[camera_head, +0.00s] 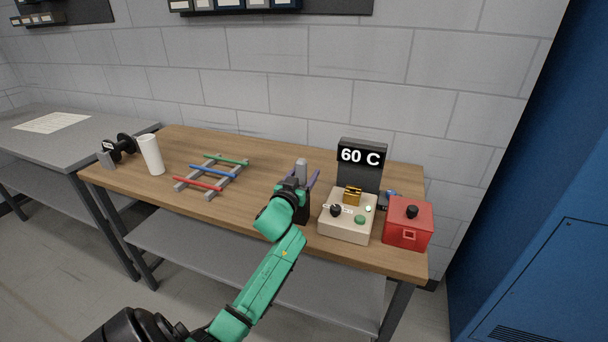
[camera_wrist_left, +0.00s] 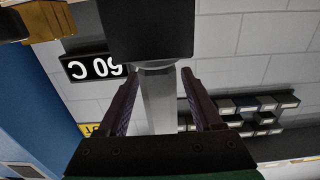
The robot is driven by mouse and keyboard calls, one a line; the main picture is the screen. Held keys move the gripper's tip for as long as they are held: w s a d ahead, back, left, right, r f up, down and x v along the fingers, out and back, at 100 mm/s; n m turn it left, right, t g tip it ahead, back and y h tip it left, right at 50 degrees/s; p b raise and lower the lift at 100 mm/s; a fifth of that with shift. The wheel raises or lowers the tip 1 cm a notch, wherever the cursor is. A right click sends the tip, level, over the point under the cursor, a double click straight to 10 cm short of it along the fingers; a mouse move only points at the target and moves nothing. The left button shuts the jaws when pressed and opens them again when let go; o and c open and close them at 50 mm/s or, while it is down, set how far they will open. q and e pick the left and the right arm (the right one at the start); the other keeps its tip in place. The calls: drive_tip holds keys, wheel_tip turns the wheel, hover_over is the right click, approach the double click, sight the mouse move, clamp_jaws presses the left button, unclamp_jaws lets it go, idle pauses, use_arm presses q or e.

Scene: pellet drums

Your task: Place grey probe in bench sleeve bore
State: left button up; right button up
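A grey cylinder (camera_head: 301,168), likely the grey probe, stands upright near the middle of the bench. In the left wrist view, turned upside down, the grey cylinder (camera_wrist_left: 158,100) meets a black block (camera_wrist_left: 150,30) at a pale collar. The same black block (camera_head: 303,212) shows partly in the head view; whether it is the bench sleeve, and how deep the cylinder sits, I cannot tell. My left gripper (camera_head: 301,180) has its purple fingers (camera_wrist_left: 161,85) spread on both sides of the cylinder, with visible gaps. My right gripper is out of view.
A cream box (camera_head: 347,222) with knobs and a 60 C display (camera_head: 360,157) stand right of my gripper, then a red box (camera_head: 408,225). To the left are a rack (camera_head: 188,181) with red, blue and green rods, a white cylinder (camera_head: 151,155) and a black spool (camera_head: 122,146).

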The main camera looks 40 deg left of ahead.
use_arm(q)
drive_tip(key=shift+f, duration=0.15)
drive_tip(key=shift+s+d+f+b, duration=0.1)
drive_tip(key=shift+s+b, duration=0.1)
drive_tip(key=shift+b, duration=0.15)
drive_tip(key=b+v, duration=0.3)
drive_tip(key=v, duration=1.1)
drive_tip(key=shift+r, duration=0.25)
drive_tip(key=shift+s, duration=0.1)
